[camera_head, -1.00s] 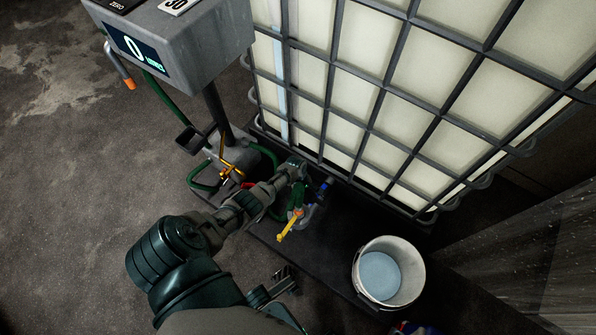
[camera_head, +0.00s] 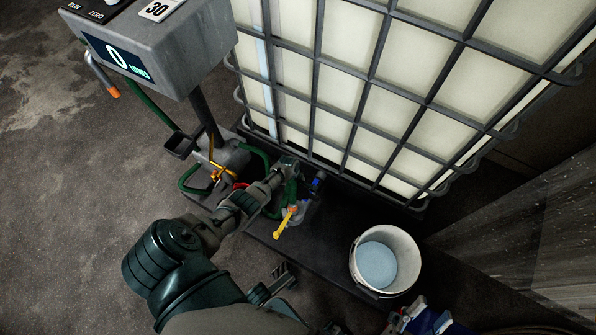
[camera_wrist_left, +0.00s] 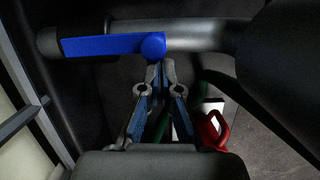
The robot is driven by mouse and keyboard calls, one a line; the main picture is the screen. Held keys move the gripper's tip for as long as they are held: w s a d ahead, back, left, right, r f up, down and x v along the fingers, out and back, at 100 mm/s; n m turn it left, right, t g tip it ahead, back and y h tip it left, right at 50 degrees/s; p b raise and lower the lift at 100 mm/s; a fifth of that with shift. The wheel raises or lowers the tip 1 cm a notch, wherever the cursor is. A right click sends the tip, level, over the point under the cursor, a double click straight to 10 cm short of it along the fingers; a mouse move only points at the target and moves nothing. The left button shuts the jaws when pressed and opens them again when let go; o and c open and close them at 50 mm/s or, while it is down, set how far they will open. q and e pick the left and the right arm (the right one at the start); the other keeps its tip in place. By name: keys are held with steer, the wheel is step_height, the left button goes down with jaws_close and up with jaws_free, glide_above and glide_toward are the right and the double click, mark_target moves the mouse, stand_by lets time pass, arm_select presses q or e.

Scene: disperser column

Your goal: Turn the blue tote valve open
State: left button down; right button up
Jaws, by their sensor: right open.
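The blue tote valve handle (camera_wrist_left: 110,46) is a flat blue bar with a round hub at its right end. It lies along a grey pipe in the left wrist view. In the head view it is a small blue spot (camera_head: 317,183) at the tote's foot. My left gripper (camera_wrist_left: 159,70) has its tips together just below the hub; contact is unclear. In the head view, my left arm reaches to the valve and its gripper (camera_head: 286,172) is partly hidden. My right gripper (camera_head: 430,319), blue and pale, is open at the bottom edge, away from the valve.
The caged tote (camera_head: 345,95) stands behind the valve. A yellow lever (camera_head: 285,222) hangs beside it, with green hoses left. A white bucket (camera_head: 408,250) stands right on the dark base. A display box (camera_head: 185,50) reading 0 stands at upper left.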

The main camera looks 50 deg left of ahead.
steer(key=w+f+n+g+h+p, duration=0.1)
steer(key=w+f+g+p, duration=0.35)
steer(key=f+g, duration=0.45)
steer(key=s+d+f+g+h+p, duration=0.2)
steer(key=s+f+g+p, duration=0.1)
steer(key=s+f+g, duration=0.3)
step_height(320, 180, down, 3)
steer(key=shift+d+r+g+p, duration=0.15)
steer(key=shift+d+g+p, duration=0.25)
steer(key=shift+g, duration=0.3)
steer(key=shift+a, duration=0.1)
